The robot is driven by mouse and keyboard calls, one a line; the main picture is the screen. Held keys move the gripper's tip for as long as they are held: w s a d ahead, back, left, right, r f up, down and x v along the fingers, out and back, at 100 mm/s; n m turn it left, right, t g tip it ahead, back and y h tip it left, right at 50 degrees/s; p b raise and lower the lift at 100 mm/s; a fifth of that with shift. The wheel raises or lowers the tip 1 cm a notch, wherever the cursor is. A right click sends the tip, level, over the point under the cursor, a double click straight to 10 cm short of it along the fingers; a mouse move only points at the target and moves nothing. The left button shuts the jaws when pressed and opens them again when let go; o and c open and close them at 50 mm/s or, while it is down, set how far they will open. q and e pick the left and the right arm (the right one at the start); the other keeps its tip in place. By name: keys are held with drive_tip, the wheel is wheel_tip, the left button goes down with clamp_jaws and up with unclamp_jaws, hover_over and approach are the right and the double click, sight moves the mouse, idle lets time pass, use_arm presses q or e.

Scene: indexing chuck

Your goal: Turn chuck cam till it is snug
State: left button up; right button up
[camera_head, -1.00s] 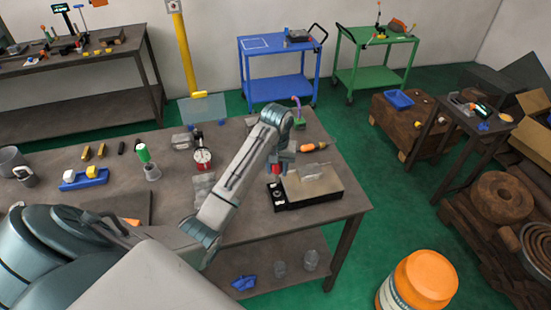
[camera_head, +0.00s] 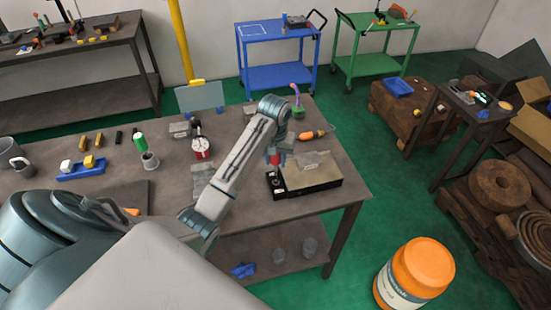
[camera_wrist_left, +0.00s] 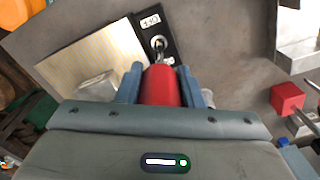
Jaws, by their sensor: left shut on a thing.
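The chuck (camera_head: 312,183) is a low black block with a pale plate on top, near the table's right front corner. In the left wrist view its striped top (camera_wrist_left: 88,52) lies left of a dark end strip with white labels. A round silver cam (camera_wrist_left: 158,44) sits between the labels. My left gripper (camera_head: 276,160) is above the chuck's left end, shut on a red handle (camera_wrist_left: 161,86). A thin metal tip from the handle points at the cam; whether it is seated inside is unclear. My right gripper is out of view.
A grey block (camera_wrist_left: 98,86) lies on the chuck top. A red cube (camera_wrist_left: 287,98) shows at the right in the wrist view. An orange tub (camera_head: 420,270) stands on the floor.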

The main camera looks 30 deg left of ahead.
use_arm(q)
drive_tip(key=shift+d, duration=0.1)
drive_tip(key=shift+f, duration=0.75)
idle(0.3)
drive_tip(key=shift+o, duration=1.3)
clamp_jaws()
drive_tip(key=m, duration=0.3)
drive_tip(key=m, duration=0.2)
drive_tip(key=shift+a+m, duration=0.2)
drive_tip(key=shift+m, duration=0.7)
